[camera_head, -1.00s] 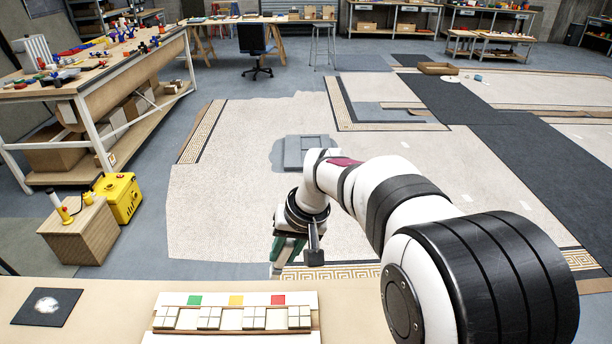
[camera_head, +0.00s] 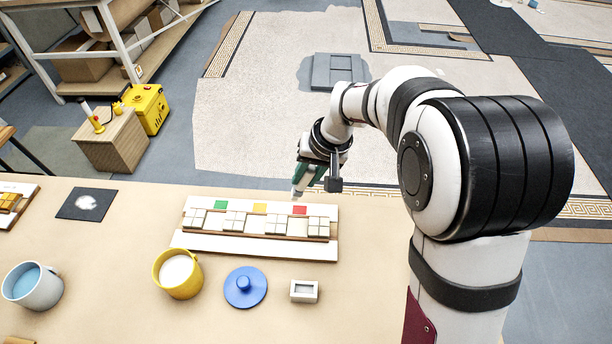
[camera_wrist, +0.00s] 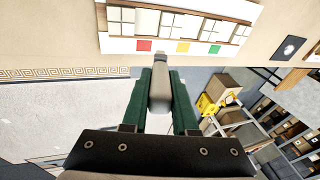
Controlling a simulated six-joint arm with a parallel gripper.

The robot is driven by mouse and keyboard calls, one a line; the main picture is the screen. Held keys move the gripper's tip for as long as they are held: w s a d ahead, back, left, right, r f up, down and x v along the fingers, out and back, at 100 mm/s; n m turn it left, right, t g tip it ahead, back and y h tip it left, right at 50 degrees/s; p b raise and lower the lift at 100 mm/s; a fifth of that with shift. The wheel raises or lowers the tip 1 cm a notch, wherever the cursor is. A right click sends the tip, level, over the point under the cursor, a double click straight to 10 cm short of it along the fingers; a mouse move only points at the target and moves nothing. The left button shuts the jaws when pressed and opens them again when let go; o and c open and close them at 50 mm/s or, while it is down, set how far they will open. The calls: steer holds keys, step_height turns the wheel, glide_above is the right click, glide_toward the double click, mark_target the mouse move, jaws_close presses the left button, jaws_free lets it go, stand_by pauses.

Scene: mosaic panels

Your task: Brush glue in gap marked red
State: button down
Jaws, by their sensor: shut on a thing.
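The mosaic panel (camera_head: 215,241) lies on the tan table, with groups of cream tiles in a row and gaps between them. Green, yellow and red marks run along its far edge. The red mark (camera_head: 300,210) is beside the gap (camera_head: 297,226) between the two rightmost tile groups; it also shows in the wrist view (camera_wrist: 144,45). My gripper (camera_head: 308,178), with green fingers, is shut on a pale grey tool, apparently the brush (camera_wrist: 160,88). The tool's tip (camera_head: 296,193) is just beyond the panel's far edge, near the red mark. Contact cannot be told.
A yellow pot (camera_head: 159,275) of white liquid, a pale pot (camera_head: 42,296) of blue liquid, a blue lid (camera_head: 245,287) and a small white box (camera_head: 304,291) stand nearer on the table. A black card (camera_head: 73,206) lies left. The table's right front is clear.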

steer(key=f, duration=0.5)
steer(key=s+f, duration=0.1)
steer(key=f, duration=0.2)
steer(key=shift+s, duration=1.9)
steer(key=shift+s+f, duration=0.15)
steer(key=shift+s, duration=0.65)
steer(key=shift+w, duration=3.1)
steer(key=shift+w+d, duration=0.15)
steer(key=shift+d, duration=0.1)
steer(key=shift+s+d+f, duration=0.25)
steer(key=shift+s+d, duration=0.1)
steer(key=shift+s, duration=2.7)
steer(key=shift+w, duration=1.25)
steer(key=shift+w+r, duration=0.15)
steer(key=shift+w, duration=0.3)
steer(key=shift+w+f, duration=0.3)
steer(key=shift+w, duration=0.25)
steer(key=shift+w+f, duration=0.3)
steer(key=shift+w, duration=0.25)
steer(key=shift+w+r, duration=0.15)
steer(key=shift+w, duration=0.15)
step_height(320, 180, up, 10)
steer(key=shift+s+f, duration=0.1)
steer(key=shift+f, duration=0.1)
